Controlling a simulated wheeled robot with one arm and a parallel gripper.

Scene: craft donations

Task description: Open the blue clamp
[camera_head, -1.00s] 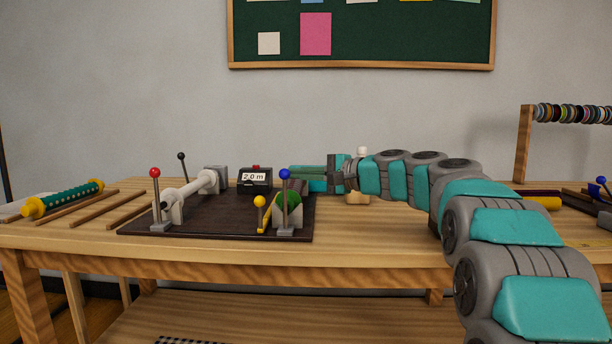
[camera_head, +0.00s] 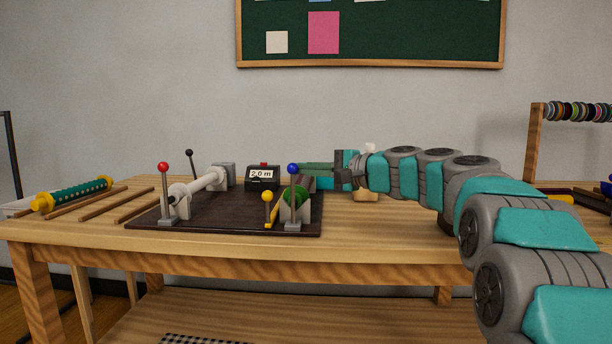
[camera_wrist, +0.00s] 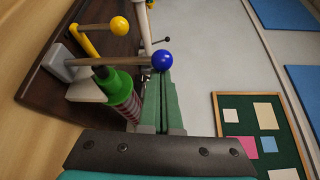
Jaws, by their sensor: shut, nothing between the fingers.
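The blue clamp is a lever with a blue ball knob (camera_head: 293,168) on a grey post, standing upright at the front right of the dark board (camera_head: 230,222). In the wrist view its blue knob (camera_wrist: 163,60) shows just beyond the fingertips, in front of a green cylinder end (camera_wrist: 118,84). My gripper (camera_head: 302,168) reaches in from the right at about knob height, its fingers shut and empty. In the wrist view the fingers (camera_wrist: 161,82) point toward the knob; whether they touch it I cannot tell.
A yellow-knobbed lever (camera_head: 267,197) stands left of the blue one. A red-knobbed lever (camera_head: 163,168), a black-knobbed lever (camera_head: 189,154) and a counter reading 2.0 m (camera_head: 262,176) are on the board. Wooden sticks (camera_head: 105,206) lie at left. The table front right is clear.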

